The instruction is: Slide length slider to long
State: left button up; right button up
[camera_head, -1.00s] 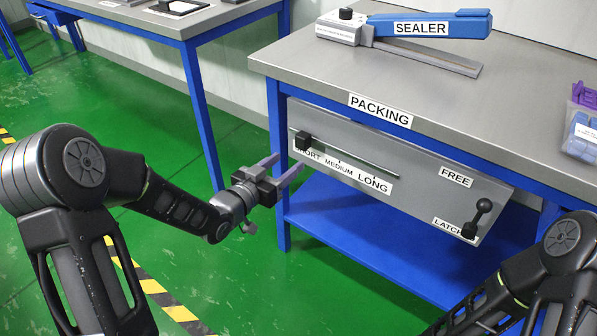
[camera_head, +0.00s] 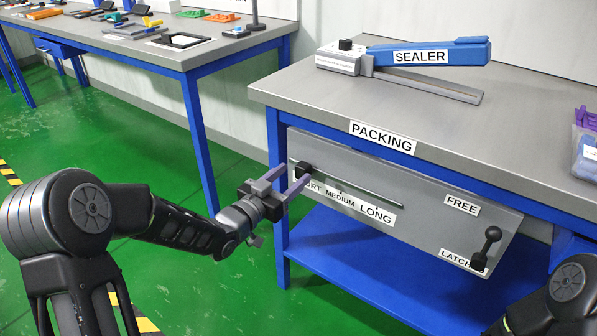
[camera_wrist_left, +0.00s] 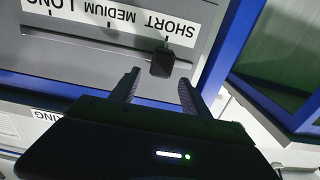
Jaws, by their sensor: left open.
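The length slider has a black knob (camera_head: 303,169) at the SHORT end of its slot (camera_head: 355,188), on a grey panel (camera_head: 425,215) under the packing table. A label strip (camera_head: 342,198) below the slot reads SHORT, MEDIUM, LONG from left to right. My left gripper (camera_head: 287,180) is open and just left of the knob, with its fingers pointing at the panel. In the left wrist view the knob (camera_wrist_left: 160,62) lies ahead of and between the two open fingers (camera_wrist_left: 157,86); a gap seems to remain. My right gripper is out of view; only part of that arm shows.
A black lever (camera_head: 487,247) stands at LATCH on the same panel, with FREE above it. The packing table (camera_head: 290,88) overhangs the panel, and its blue leg (camera_head: 278,200) is close to my left gripper. A sealer (camera_head: 400,58) sits on top.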

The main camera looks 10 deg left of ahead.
aim_at(300, 169)
pick_arm(q)
jog(key=shift+x, duration=1.75)
jog(key=shift+c, duration=0.2)
grip_shut()
